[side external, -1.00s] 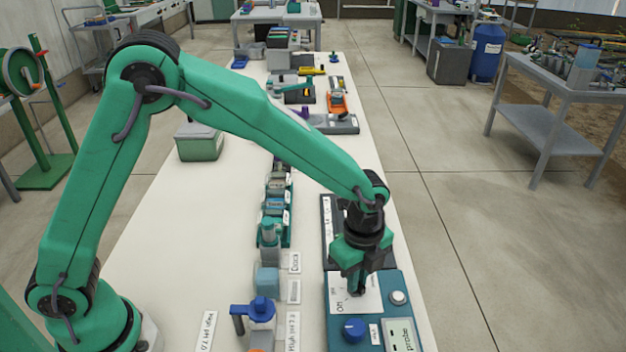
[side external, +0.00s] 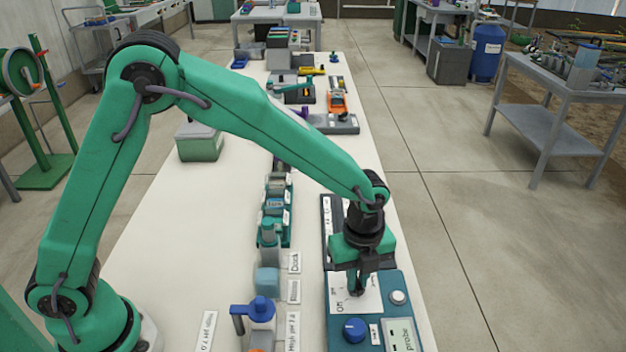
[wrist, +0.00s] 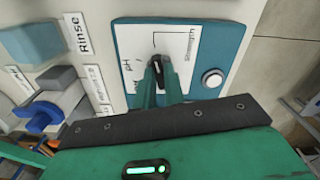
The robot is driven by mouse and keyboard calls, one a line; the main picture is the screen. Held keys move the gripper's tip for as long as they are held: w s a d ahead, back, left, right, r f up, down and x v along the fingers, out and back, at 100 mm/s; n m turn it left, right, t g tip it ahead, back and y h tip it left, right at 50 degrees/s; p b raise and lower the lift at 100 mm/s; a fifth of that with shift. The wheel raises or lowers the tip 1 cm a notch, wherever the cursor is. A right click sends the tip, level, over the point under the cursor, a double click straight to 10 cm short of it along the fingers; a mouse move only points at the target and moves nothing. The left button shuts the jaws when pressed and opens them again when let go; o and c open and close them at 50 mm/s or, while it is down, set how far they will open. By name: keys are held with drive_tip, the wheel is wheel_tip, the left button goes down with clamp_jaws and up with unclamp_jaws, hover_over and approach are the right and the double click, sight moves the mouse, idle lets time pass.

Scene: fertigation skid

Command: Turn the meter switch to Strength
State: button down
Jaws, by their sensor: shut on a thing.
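The meter (side external: 335,345) is a blue-teal box at the front right of the bench with a white dial plate (side external: 372,300). Its small dark switch (wrist: 157,63) sits on the plate in the wrist view. My gripper (side external: 356,288) points down over the plate with its fingers closed around the switch. In the wrist view my fingers (wrist: 157,78) hide much of it. The Strength label (wrist: 190,46) is right of the switch, and a pH label (wrist: 127,66) is to its left. Another label beside the fingers is partly hidden. I cannot tell exactly which mark the switch points at.
A white round button (side external: 398,297), a blue knob (side external: 355,330) and a probe label (side external: 401,337) are on the meter. A blue-handled valve (side external: 260,311) and a light blue block (side external: 267,281) stand to the left.

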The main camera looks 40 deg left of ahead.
drive_tip(key=c, duration=1.5)
unclamp_jaws()
drive_tip(key=shift+r, duration=0.15)
drive_tip(key=shift+r, duration=3.85)
drive_tip(key=s+a+r+n+t, duration=0.2)
drive_tip(key=s+a+r+n, duration=0.4)
drive_tip(key=a+r+n, duration=0.6)
drive_tip(key=s+a+n+t, duration=0.1)
drive_tip(key=s+a+n, duration=0.2)
drive_tip(key=s+n, duration=0.1)
drive_tip(key=s+a+n+t, duration=0.1)
drive_tip(key=s+a+n, duration=0.3)
drive_tip(key=s+a+n+t, duration=0.1)
drive_tip(key=s+a+n, duration=0.2)
drive_tip(key=s+n, duration=0.1)
drive_tip(key=shift+a+f+t, duration=0.3)
drive_tip(key=shift+f, duration=0.05)
